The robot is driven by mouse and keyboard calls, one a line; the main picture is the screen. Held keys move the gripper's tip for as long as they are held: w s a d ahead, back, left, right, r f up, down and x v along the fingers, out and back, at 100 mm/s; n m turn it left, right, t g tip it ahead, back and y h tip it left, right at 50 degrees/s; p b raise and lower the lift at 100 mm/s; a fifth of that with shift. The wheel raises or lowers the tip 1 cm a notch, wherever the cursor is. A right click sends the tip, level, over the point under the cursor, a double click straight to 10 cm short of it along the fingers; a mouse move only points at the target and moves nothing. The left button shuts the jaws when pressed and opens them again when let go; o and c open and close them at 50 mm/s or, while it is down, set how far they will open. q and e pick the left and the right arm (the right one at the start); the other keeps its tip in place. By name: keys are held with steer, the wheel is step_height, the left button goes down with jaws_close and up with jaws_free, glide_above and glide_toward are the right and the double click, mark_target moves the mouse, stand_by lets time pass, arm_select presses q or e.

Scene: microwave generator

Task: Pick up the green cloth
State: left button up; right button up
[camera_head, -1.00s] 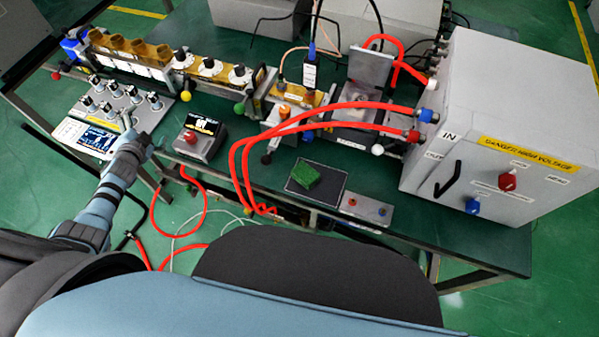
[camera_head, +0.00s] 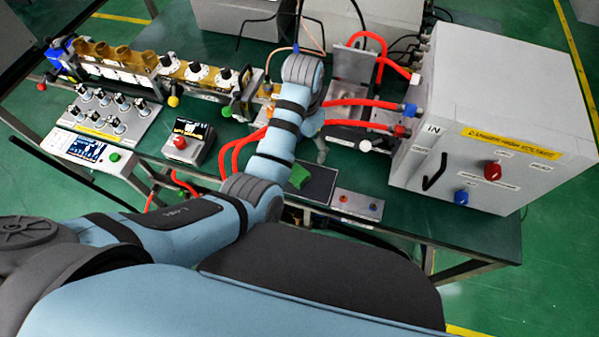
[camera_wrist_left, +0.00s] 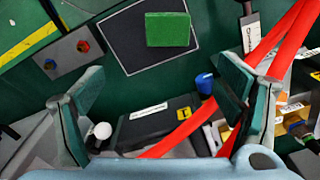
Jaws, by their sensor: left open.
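The green cloth (camera_head: 299,176) is a small block-shaped piece lying on a dark mat with a pale outline (camera_head: 319,184), partly hidden behind my left arm. In the left wrist view the whole cloth (camera_wrist_left: 167,29) shows at the top, on the mat (camera_wrist_left: 120,40). My left gripper (camera_head: 321,148) is above the bench, beyond the cloth and slightly right of it. In the left wrist view the fingers (camera_wrist_left: 160,72) are wide apart with nothing held, and the cloth is ahead of them. My right gripper is not in view.
A small grey box with red and blue knobs (camera_head: 357,204) is right of the mat. Red hoses (camera_head: 360,103) run past the gripper to the large grey cabinet (camera_head: 490,110). A grey box with a red button (camera_head: 188,143) stands left of my arm.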

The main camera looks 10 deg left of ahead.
mark_target(297, 170)
arm_select(q)
steer(key=f+b, duration=0.1)
steer(key=f, duration=0.3)
steer(key=a+f+b, duration=0.1)
steer(key=f, duration=0.4)
steer(key=f+b, duration=0.1)
steer(key=f, duration=0.3)
steer(key=shift+a+f, duration=0.25)
steer(key=shift+f, duration=0.05)
steer(key=shift+r, duration=0.1)
steer(key=c, duration=1)
